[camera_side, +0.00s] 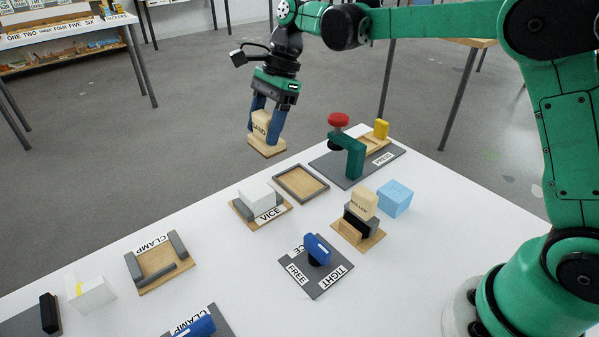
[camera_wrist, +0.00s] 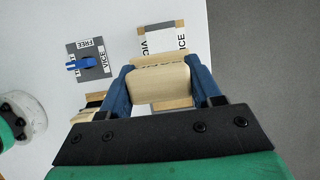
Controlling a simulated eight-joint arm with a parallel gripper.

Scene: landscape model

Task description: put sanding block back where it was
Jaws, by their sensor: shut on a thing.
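The sanding block (camera_side: 261,146) is a pale wooden block marked "SAND" with a brown underside. My gripper (camera_side: 262,126) is shut on it and holds it in the air, beyond the table's far edge in the side view. In the wrist view the block (camera_wrist: 160,84) sits between the two blue fingers of my gripper (camera_wrist: 161,88). An empty wooden tray with a dark rim (camera_side: 301,183) lies on the table, right of and lower in the picture than the block. The block is apart from the tray and table.
A vice (camera_side: 262,209) holds a white block. A green press (camera_side: 348,158) with a red knob stands at the back right. A wooden-topped block (camera_side: 363,204), a blue block (camera_side: 394,198), a blue FREE/TIGHT lever (camera_side: 317,249) and a clamp frame (camera_side: 160,263) occupy the white table (camera_side: 225,262).

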